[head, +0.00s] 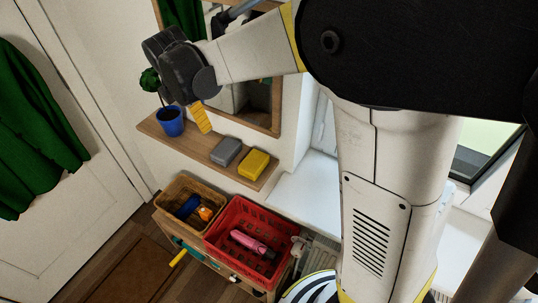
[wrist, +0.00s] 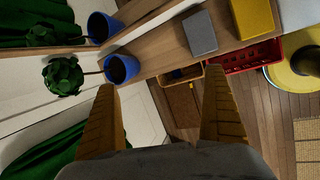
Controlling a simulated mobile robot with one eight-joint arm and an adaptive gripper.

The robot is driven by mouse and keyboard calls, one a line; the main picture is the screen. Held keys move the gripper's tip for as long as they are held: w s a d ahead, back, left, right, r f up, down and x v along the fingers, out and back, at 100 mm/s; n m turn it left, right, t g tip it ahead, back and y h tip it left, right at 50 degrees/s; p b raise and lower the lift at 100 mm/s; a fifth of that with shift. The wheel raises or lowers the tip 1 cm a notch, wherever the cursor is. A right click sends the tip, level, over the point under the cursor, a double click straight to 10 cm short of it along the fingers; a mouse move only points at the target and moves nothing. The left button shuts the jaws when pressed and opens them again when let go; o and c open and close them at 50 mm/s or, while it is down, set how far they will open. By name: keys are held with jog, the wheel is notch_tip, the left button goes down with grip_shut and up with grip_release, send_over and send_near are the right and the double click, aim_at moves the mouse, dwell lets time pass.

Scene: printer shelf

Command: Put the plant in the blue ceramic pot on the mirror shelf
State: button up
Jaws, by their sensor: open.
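The blue pot (head: 171,122) stands on the left end of the wooden mirror shelf (head: 190,142). Its green plant (head: 150,80) leans out to the left, partly behind my gripper (head: 203,124) in the head view. In the wrist view the pot (wrist: 122,69) is near the tip of the left finger, with the plant (wrist: 62,75) further left. My gripper (wrist: 160,82) is open and empty, its yellow ridged fingers wide apart. The pot is not between the fingers in that view. I cannot tell whether a finger touches it.
A grey block (head: 226,152) and a yellow block (head: 253,163) lie further right on the shelf. The mirror (head: 262,100) rises behind it and reflects the pot. Below stand a wicker basket (head: 174,222) and a red crate (head: 222,245). A green garment (head: 30,130) hangs left.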

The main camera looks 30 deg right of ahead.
jog(key=s+d+r+m+t, duration=0.1)
jog(key=s+d+r+m, duration=0.3)
jog(key=s, duration=0.3)
jog(key=s+d+r+m, duration=0.2)
jog(key=s+d+m, duration=0.2)
jog(key=s+m, duration=0.3)
jog(key=s+d+f+m, duration=0.1)
jog(key=s+m, duration=0.4)
jog(key=s, duration=0.1)
jog(key=s+d+f+m+t, duration=0.1)
jog(key=s+d+f+m, duration=0.1)
jog(key=s+m, duration=0.4)
jog(key=shift+s+d+y, duration=0.3)
jog(key=shift+s, duration=0.05)
jog(key=shift+f, duration=0.15)
